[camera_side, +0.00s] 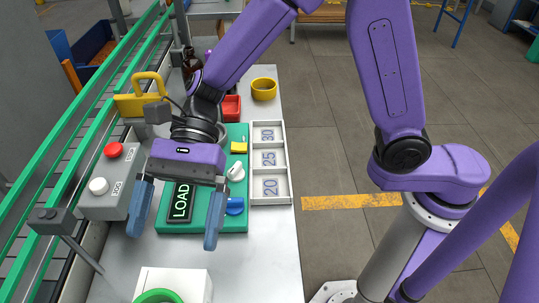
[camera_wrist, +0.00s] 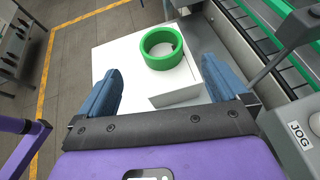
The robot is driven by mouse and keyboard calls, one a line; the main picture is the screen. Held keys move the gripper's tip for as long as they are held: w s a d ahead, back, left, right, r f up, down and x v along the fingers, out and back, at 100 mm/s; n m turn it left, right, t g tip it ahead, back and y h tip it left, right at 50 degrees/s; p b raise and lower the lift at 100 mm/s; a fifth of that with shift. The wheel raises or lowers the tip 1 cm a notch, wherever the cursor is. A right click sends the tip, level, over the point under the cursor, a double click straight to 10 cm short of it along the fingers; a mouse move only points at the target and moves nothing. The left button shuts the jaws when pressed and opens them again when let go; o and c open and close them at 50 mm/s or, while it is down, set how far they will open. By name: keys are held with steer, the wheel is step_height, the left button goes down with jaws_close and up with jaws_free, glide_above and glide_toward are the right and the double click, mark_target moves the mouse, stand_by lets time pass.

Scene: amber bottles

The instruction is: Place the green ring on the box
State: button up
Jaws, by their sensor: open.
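The green ring (camera_side: 158,292) lies flat on top of the white box (camera_side: 195,282) at the bottom edge of the side view, which cuts both off. In the wrist view the ring (camera_wrist: 166,62) rests on the white box (camera_wrist: 178,94), ahead of my fingers. My gripper (camera_side: 174,238) is open and empty, with its two blue fingers spread wide. It hangs over the bench on the upper side of the box in the side view, apart from the ring. The wrist view also shows the open gripper (camera_wrist: 160,88), with nothing between its fingers.
A green LOAD panel (camera_side: 205,222) with knobs lies below my gripper. A grey button box (camera_side: 105,205), a yellow padlock (camera_side: 137,103) and a green-railed conveyor (camera_side: 62,150) are on the left. A numbered tray (camera_side: 284,160) lies along the right bench edge; a yellow bowl (camera_side: 263,92) stands behind.

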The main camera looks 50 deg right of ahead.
steer(key=s+d+f+n+t+h, duration=0.1)
steer(key=s+d+n+t+h, duration=0.1)
steer(key=d+n, duration=0.6)
steer(key=s+d+f+n+t+h, duration=0.1)
steer(key=s+d+n+t+h, duration=0.2)
steer(key=d+n, duration=0.5)
steer(key=s+d+f+n+t+h, duration=0.1)
steer(key=s+d+n+h, duration=0.3)
steer(key=d, duration=1.6)
steer(key=n+t+h, duration=0.1)
steer(key=n, duration=0.2)
steer(key=shift+s+d+f+n, duration=0.2)
steer(key=shift+d+f+n, duration=0.1)
steer(key=shift+d+n, duration=0.1)
